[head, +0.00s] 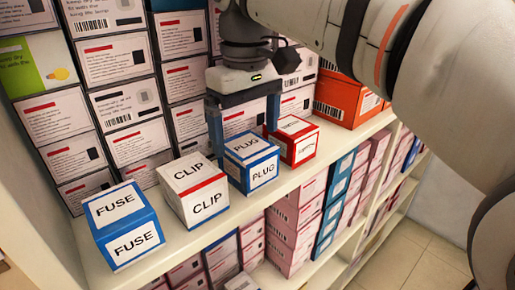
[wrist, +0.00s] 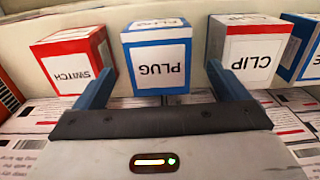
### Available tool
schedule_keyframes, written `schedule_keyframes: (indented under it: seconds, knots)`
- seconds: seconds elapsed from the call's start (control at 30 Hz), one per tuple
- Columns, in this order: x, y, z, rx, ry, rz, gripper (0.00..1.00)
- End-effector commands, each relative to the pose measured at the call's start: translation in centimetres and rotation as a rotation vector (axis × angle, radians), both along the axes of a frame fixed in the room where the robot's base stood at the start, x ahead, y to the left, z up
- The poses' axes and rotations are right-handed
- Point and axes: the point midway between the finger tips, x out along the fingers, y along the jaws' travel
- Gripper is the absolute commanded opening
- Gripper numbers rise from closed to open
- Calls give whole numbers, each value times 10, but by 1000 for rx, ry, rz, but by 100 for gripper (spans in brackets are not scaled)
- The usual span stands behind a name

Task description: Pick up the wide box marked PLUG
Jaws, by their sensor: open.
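The PLUG box (head: 262,173) is blue with white labels and stands on the shelf between the CLIP box and the SWITCH box. In the wrist view the PLUG box (wrist: 157,62) is centred, its lettering upside down. My gripper (head: 245,144) is over it, fingers pointing down. One finger is on the CLIP side and the other on the SWITCH side, partly hidden by the boxes. In the wrist view the gripper (wrist: 161,66) is open, with the PLUG box between its fingers and visible gaps at both sides. I see no contact.
The red-and-white CLIP box (head: 194,192) and the red SWITCH box (head: 298,145) stand close on either side. A blue FUSE box (head: 125,225) is further left on the shelf (head: 195,235). Stacked cartons (head: 118,60) fill the back, and an orange box (head: 340,98) stands at right.

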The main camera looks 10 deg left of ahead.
Motion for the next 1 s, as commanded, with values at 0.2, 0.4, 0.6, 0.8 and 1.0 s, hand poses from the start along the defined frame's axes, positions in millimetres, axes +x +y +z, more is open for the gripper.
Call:
schedule_keyframes:
  seconds: [0.2, 0.4, 0.6, 0.8, 1.0]
  knots:
    - [2, -3, -23, -2, 3, -10, 94]
    - [4, -3, -52, -1, 2, -13, 94]
    - [5, -3, -67, 0, 0, -14, 94]
    - [5, -3, -67, 0, 0, -15, 92]
    - [5, -3, -67, 0, 0, -15, 76]
